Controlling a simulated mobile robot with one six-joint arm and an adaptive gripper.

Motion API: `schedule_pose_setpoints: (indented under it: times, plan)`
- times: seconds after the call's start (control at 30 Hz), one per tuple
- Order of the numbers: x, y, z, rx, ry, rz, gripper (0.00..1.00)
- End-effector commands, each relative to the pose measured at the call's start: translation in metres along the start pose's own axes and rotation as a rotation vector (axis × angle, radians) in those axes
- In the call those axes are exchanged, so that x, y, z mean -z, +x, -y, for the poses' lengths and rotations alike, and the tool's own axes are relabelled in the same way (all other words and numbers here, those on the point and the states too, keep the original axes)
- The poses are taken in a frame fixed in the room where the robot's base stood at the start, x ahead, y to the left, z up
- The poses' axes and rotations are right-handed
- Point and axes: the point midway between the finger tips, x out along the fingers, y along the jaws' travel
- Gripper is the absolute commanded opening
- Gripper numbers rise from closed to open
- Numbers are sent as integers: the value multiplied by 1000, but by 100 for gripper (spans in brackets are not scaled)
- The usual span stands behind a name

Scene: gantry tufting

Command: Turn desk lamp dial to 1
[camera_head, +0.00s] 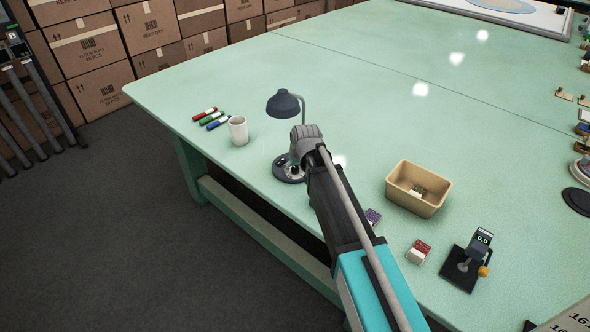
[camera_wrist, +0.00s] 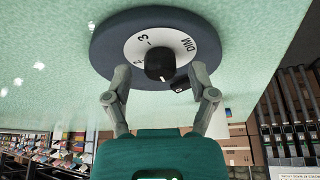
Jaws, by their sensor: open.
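The desk lamp (camera_head: 285,104) stands on the green table with its dark shade above a round base (camera_head: 287,172). In the wrist view the base is a dark disc with a white dial plate (camera_wrist: 131,48) marked DIM, 3 and a partly hidden 2. A black knob (camera_wrist: 160,62) stands out at the plate's middle. The mark 1 and the knob's pointer cannot be made out. My gripper (camera_wrist: 160,74) is open, its two grey fingers either side of the knob and apart from it. In the head view my arm partly covers the base.
A white mug (camera_head: 238,131) and several markers (camera_head: 211,118) lie left of the lamp. The table behind the lamp is clear.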

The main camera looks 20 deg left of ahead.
Motion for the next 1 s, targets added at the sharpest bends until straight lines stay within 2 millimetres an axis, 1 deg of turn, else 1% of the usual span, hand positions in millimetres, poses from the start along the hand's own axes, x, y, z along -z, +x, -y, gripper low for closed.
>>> schedule_pose_setpoints:
  times: [0.33, 0.47, 0.5, 0.57, 0.6, 0.67, 0.7, 0.73, 1.0]
  plan:
    - [0, 1, 0, 0, 1, 0, 73]
    - [0, 1, -1, 0, 1, 0, 49]
    - [0, 1, -1, 0, 1, 0, 42]
    - [0, 1, -1, 0, 1, 0, 30]
    - [0, 1, -1, 0, 1, 0, 23]
    - [0, 1, -1, -1, 1, 0, 12]
    - [0, 1, -1, -1, 1, 0, 4]
    - [0, 1, -1, -1, 1, 0, 0]
    - [0, 1, -2, 9, -21, 1, 0]
